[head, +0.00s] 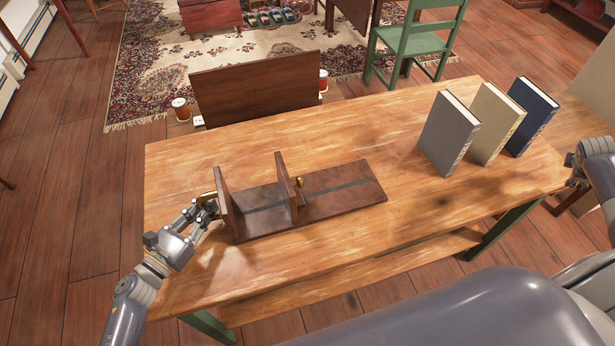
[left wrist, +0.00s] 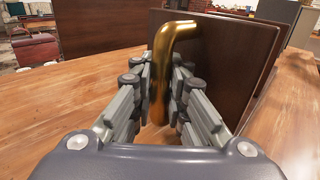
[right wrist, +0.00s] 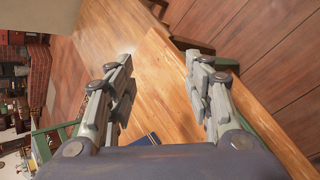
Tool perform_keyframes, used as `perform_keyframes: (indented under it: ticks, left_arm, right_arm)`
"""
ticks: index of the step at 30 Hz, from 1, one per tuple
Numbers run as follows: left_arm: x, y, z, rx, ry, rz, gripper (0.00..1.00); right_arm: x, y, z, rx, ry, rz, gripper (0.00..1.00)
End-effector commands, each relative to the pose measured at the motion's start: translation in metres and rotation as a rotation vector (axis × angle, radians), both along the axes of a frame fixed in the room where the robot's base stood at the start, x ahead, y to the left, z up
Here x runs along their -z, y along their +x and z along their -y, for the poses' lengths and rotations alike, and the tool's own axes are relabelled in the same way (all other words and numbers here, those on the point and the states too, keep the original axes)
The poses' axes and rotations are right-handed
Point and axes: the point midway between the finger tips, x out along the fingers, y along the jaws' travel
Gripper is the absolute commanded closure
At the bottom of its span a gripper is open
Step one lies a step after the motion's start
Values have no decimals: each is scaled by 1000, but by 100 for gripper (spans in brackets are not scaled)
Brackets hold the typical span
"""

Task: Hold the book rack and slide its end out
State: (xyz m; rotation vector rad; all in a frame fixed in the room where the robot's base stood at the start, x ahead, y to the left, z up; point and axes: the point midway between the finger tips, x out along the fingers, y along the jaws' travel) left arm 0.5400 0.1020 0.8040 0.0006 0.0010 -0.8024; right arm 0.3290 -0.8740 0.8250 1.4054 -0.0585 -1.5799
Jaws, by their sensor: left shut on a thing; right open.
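The dark brown book rack (head: 340,193) lies on the wooden table, left of its middle. It has a fixed-looking left upright (head: 228,203) and a second upright, the sliding end (head: 286,186), partway along the base, with a small brass knob (head: 299,182) on its right side. My left gripper (head: 208,205) is at the rack's left end, shut on a brass handle (left wrist: 170,60) there; the handle stands between its fingers in the left wrist view. My right gripper (right wrist: 160,95) is open and empty, beyond the table's right end in the head view, where its fingertips are barely seen.
Three upright books, grey (head: 449,133), beige (head: 494,123) and dark blue (head: 533,115), stand at the table's back right. The tabletop (head: 430,215) between rack and right edge is clear. A green chair (head: 416,42) and a dark wooden panel (head: 255,90) stand behind the table.

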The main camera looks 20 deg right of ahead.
Motion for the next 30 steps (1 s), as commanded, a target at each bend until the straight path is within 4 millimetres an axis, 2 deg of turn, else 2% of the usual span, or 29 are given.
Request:
perform_keyframes:
  ticks: [1,4,7,9,12,15,21,23,24,26,30]
  left_arm:
    - [0,0,0,0,1,1,100]
    - [0,0,0,0,0,1,100]
    - [0,0,0,0,0,1,100]
    - [-1,0,0,0,0,1,100]
    - [0,0,0,-1,0,1,100]
    - [0,1,-1,-1,0,1,100]
    - [0,1,-1,-2,-1,1,100]
    - [0,0,-1,-1,0,1,100]
    - [0,1,-1,-1,0,1,100]
    - [0,0,-1,-1,0,1,100]
    - [-1,1,-1,-1,0,1,100]
  right_arm:
    - [-41,25,8,-72,-41,-3,53]
    - [-106,77,7,-217,-108,22,53]
    - [-171,135,-12,-344,-161,124,53]
    - [-211,175,-37,-411,-167,251,53]
    - [-257,224,-85,-466,-104,496,53]
    - [-283,252,-124,-475,-1,697,53]
    - [-316,282,-189,-462,234,980,53]
    - [-319,288,-210,-447,325,1045,53]
    - [-318,293,-229,-432,406,1088,53]
    - [-296,298,-258,-393,526,1095,53]
    - [-245,300,-290,-370,608,979,53]
